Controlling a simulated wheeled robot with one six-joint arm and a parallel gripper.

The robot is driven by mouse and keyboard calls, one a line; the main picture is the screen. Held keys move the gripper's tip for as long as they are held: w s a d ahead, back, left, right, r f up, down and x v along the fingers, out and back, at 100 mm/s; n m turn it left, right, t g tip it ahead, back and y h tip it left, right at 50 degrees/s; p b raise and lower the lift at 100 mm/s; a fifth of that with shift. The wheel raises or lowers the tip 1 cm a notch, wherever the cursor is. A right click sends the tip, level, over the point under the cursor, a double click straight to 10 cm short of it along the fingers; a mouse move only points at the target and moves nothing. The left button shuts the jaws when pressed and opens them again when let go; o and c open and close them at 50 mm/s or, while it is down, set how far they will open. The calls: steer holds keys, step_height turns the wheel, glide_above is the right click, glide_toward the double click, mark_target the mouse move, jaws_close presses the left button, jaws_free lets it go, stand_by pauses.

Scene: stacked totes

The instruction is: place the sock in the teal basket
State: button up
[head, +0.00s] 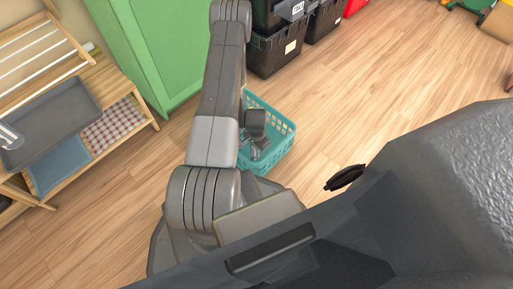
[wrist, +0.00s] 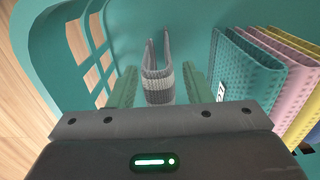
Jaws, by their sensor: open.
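The teal basket (head: 283,153) stands on the wood floor below my arm. Its wall (wrist: 115,25) fills much of the wrist view. My gripper (head: 257,148) reaches down into the basket. In the wrist view my gripper (wrist: 160,80) is open, with one green finger on each side of the sock. The grey sock (wrist: 158,84) has a pale band and stands folded upright between the fingers, inside the basket. Its lower end is hidden by the gripper body, so I cannot tell whether it touches the bottom. The sock cannot be made out in the head view.
Folded teal, pink and yellow cloths (wrist: 270,78) stand at the right in the basket. Black totes (head: 275,50) and a green cabinet (head: 150,45) are behind it. A wooden shelf (head: 125,125) stands left. The floor right of the basket is clear.

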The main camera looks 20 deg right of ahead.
step_height(320, 180, up, 12)
steer(key=p, duration=0.4)
steer(key=shift+r+p, duration=0.15)
steer(key=shift+p, duration=0.15)
